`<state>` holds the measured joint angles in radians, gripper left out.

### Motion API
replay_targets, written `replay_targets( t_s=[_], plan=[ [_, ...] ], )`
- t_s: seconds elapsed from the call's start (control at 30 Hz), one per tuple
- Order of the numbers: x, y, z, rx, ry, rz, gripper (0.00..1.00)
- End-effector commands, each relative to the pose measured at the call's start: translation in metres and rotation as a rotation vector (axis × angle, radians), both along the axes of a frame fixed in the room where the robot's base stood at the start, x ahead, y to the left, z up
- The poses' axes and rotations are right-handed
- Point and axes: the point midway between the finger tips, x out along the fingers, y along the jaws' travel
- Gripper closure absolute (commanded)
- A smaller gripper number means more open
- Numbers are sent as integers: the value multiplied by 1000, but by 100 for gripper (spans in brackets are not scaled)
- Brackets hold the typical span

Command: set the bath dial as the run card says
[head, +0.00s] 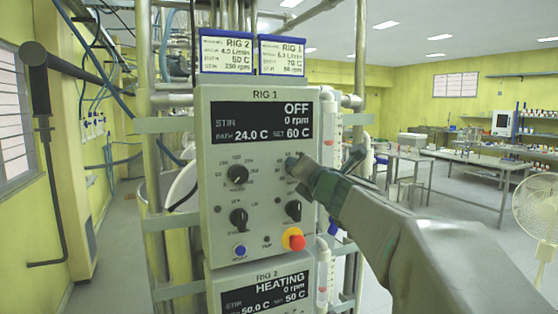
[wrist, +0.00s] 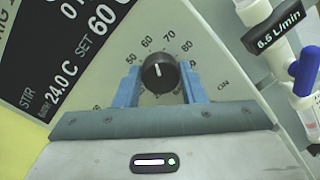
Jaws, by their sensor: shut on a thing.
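The bath dial (wrist: 158,73), a black round knob, sits in a ring of numbers on the Rig 1 panel (head: 218,190). Its white mark points up near 60. My gripper (wrist: 160,82) has its blue fingers on either side of the dial and is shut on it. In the head view my gripper (head: 294,165) covers most of the dial at the panel's upper right. The Rig 1 display (head: 262,122) reads OFF, 0 rpm, bath 24.0 C and set 60 C. The Rig 1 run card (head: 282,54) on top seems to read 70 C; its smaller lines are blurred.
Other black knobs (head: 237,174), a blue button (head: 240,251) and a red-yellow knob (head: 294,239) are on the same panel. A Rig 2 card (head: 226,52) stands beside the Rig 1 card. The Rig 2 panel (head: 240,281) below reads HEATING. A blue valve handle (wrist: 305,71) is at right.

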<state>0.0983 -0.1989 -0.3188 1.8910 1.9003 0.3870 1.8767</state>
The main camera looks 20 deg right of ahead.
Motion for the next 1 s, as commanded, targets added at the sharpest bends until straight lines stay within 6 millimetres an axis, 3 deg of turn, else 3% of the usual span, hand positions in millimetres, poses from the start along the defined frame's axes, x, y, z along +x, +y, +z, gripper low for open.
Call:
replay_targets(
  t_s=[0.5, 1.0],
  plan=[
    [0, -1, 1, 386, 17, -2, 86],
    [0, -1, -2, 490, 20, -1, 86]
  ],
)
